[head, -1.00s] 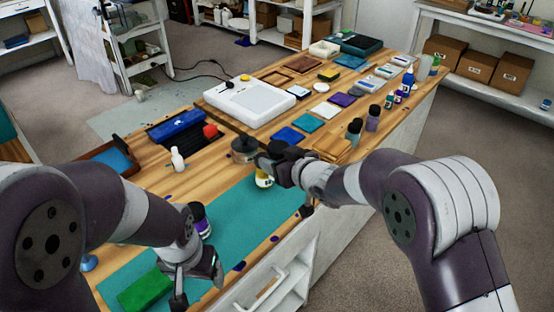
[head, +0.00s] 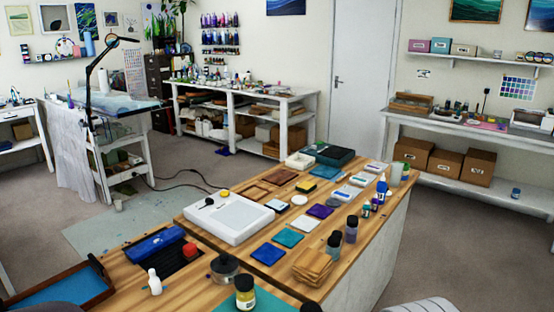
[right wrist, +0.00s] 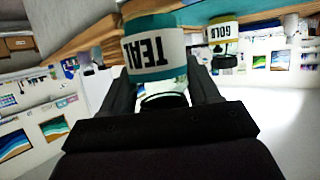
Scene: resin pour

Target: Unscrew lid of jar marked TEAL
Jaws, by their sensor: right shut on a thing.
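In the right wrist view, which looks upside down, the jar marked TEAL (right wrist: 155,55) has a white label with teal bands. Its black lid (right wrist: 165,101) lies between the fingers of my right gripper (right wrist: 165,95), which is shut on it. A pale band shows between label and lid; I cannot tell whether the lid still touches the jar. The jar marked GOLD (right wrist: 222,35) stands apart beside it. In the head view, a yellow-labelled jar with a dark lid (head: 245,292) stands at the bottom edge. My left gripper is out of view.
On the wooden bench are a white flat device (head: 228,217), a metal pot (head: 224,267), a stack of wooden pieces (head: 313,266), coloured tiles (head: 288,237) and dark-lidded jars (head: 351,229). A blue-bottomed tray (head: 60,290) is at the left.

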